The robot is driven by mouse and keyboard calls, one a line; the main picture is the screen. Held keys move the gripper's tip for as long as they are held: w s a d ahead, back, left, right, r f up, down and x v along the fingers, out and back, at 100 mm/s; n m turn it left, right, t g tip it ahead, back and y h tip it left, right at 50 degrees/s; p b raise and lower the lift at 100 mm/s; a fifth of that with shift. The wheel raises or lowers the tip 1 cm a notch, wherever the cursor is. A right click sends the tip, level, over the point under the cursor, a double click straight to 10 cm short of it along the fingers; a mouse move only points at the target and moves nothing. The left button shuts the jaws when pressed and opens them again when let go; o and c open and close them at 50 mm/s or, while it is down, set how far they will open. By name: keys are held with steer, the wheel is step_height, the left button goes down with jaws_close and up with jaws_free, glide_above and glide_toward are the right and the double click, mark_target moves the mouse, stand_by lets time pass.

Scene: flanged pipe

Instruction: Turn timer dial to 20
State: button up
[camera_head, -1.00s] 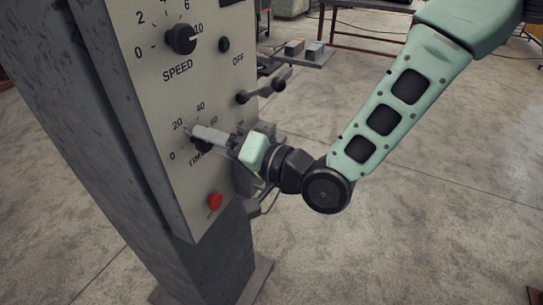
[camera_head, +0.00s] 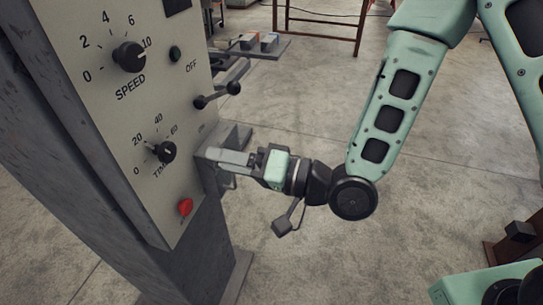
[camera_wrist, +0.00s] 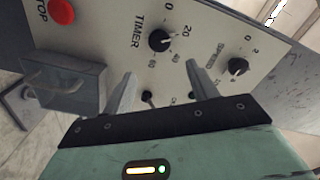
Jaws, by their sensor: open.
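The black timer dial (camera_head: 164,151) is on the grey panel, low down, with 0, 20, 40 and 60 marked around it. Its pale pointer mark appears to face left, roughly toward the 20; the exact setting is too small to read. The dial also shows in the wrist view (camera_wrist: 159,40), its mark on the side facing 20. My gripper (camera_head: 214,156) is to the right of the dial in the head view, apart from it and empty. In the wrist view its two fingers (camera_wrist: 160,69) are spread, with the dial beyond their tips.
A red stop button (camera_head: 185,207) is below.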

steer(key=p+v, duration=0.7)
steer(key=p, duration=0.1)
steer(key=shift+s+d, duration=0.25)
steer(key=shift+s, duration=0.05)
stand_by(0.3)
step_height(320, 180, down, 9)
steer(key=w+d+n+g+h+b, duration=0.2)
steer(key=d+n+g+h+b, duration=0.15)
steer(key=n+h+b, duration=0.55)
steer(key=s+d+r+m+g+h+b, duration=0.1)
steer(key=s+d+r+h+b, duration=0.1)
steer(key=s, duration=0.4)
steer(key=s+d+r+m+g+h+b, duration=0.1)
steer(key=s+d+r+g+h+b, duration=0.1)
steer(key=s+d+h, duration=0.3)
steer(key=shift+s+r+m+b, duration=0.4)
steer(key=shift+s+r+b, duration=0.35)
steer(key=shift+r, duration=0.15)
